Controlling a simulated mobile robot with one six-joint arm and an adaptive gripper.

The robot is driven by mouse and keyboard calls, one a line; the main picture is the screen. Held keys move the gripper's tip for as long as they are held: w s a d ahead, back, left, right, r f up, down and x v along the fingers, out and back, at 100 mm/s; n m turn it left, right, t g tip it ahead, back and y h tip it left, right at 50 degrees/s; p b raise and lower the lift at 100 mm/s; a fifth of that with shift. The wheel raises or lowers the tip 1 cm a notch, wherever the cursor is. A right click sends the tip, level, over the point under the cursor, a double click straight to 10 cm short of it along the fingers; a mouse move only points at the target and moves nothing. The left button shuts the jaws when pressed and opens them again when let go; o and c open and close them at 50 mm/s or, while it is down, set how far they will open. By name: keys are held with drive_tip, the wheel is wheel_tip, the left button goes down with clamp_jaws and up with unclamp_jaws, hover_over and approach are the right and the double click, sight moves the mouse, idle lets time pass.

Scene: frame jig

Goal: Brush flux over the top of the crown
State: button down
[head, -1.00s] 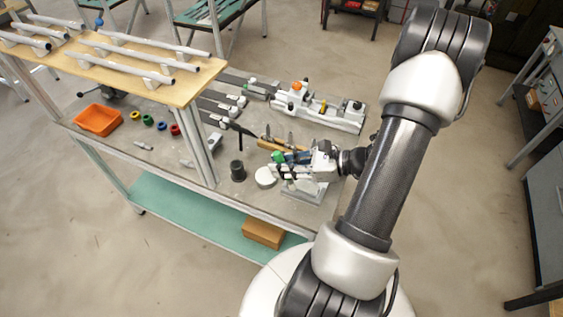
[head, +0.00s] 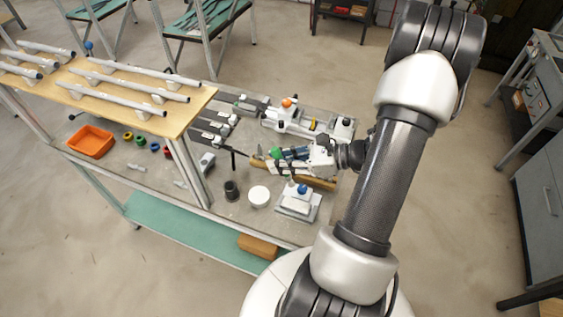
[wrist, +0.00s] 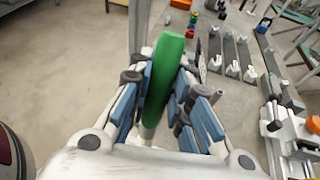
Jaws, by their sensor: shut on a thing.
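My gripper (head: 293,154) is shut on a green-handled tool (wrist: 162,85), likely the flux brush. Its blue-padded fingers lie on both sides of the handle in the wrist view. The green end also shows in the head view (head: 276,153), pointing left. The tool's bristles cannot be made out. The gripper is over the bench, behind a small pale fixture with a blue knob (head: 302,188). A white round pot (head: 259,196) stands left of that fixture, and a dark cup (head: 231,191) stands left of the pot. I cannot tell for sure which part is the crown.
A long jig with an orange knob (head: 287,103) lies behind the gripper. An orange bin (head: 90,141) and several coloured rings (head: 140,141) sit under the raised wooden shelf (head: 185,108). Bare bench shows around the pot.

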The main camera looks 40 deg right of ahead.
drive_tip(key=shift+r+p, duration=0.55)
drive_tip(key=shift+r, duration=0.4)
